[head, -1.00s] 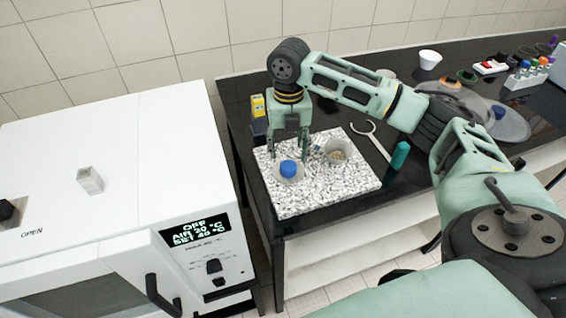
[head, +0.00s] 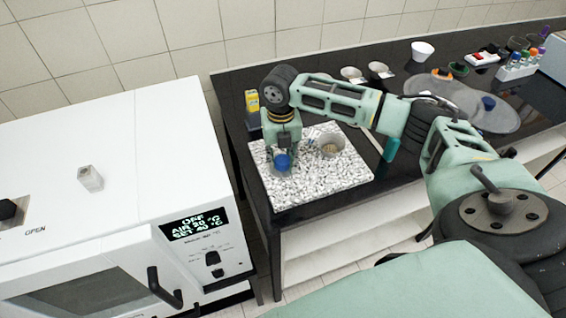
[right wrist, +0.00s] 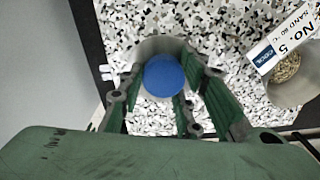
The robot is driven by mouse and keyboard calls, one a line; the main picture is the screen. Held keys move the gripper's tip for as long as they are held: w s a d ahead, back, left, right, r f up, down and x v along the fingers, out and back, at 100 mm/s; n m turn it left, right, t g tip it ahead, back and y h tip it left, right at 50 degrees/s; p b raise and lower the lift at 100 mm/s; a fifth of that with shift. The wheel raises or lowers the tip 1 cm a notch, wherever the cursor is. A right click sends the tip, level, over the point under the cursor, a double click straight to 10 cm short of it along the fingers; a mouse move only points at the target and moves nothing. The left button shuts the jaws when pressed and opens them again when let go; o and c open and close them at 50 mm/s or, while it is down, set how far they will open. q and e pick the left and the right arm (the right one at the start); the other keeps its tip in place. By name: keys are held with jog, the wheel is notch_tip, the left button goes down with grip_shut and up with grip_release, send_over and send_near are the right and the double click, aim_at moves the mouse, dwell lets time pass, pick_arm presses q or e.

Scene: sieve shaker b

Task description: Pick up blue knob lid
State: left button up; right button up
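The round blue knob (head: 282,162) of the lid sits on a pale metal container at the left part of the speckled slab (head: 300,190). In the right wrist view the blue knob (right wrist: 163,76) is in front of a metal rim (right wrist: 160,44). My right gripper (head: 281,150) points down at the knob. In the right wrist view its fingers (right wrist: 157,98) are apart, one on each side of the knob. I cannot tell whether they touch it. The lid's lower part is mostly hidden. My left gripper is not in view.
A metal cup of grains (head: 331,145) stands on the slab to the right, with a "No. 5" label (right wrist: 282,42) in the wrist view. A yellow-topped item (head: 252,101) stands behind. A white oven (head: 90,140) is left. Bowls and tubes are at the back right.

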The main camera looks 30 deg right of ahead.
aim_at(281, 159)
jog(key=c, duration=0.5)
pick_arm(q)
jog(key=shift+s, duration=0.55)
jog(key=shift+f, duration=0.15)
pick_arm(e)
jog(key=shift+r, duration=0.15)
jog(key=shift+r, duration=0.3)
notch_tip(281, 159, up, 3)
jog(key=shift+w+b, duration=0.1)
jog(key=shift+b, duration=0.8)
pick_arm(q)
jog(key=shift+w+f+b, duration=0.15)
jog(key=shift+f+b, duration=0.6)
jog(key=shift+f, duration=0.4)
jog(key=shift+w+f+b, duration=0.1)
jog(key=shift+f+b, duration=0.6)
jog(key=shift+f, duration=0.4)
pick_arm(e)
jog(key=s+d+r, duration=0.2)
jog(key=d+r, duration=0.5)
jog(key=d, duration=0.4)
jog(key=shift+s+d, duration=0.2)
jog(key=shift+s, duration=0.15)
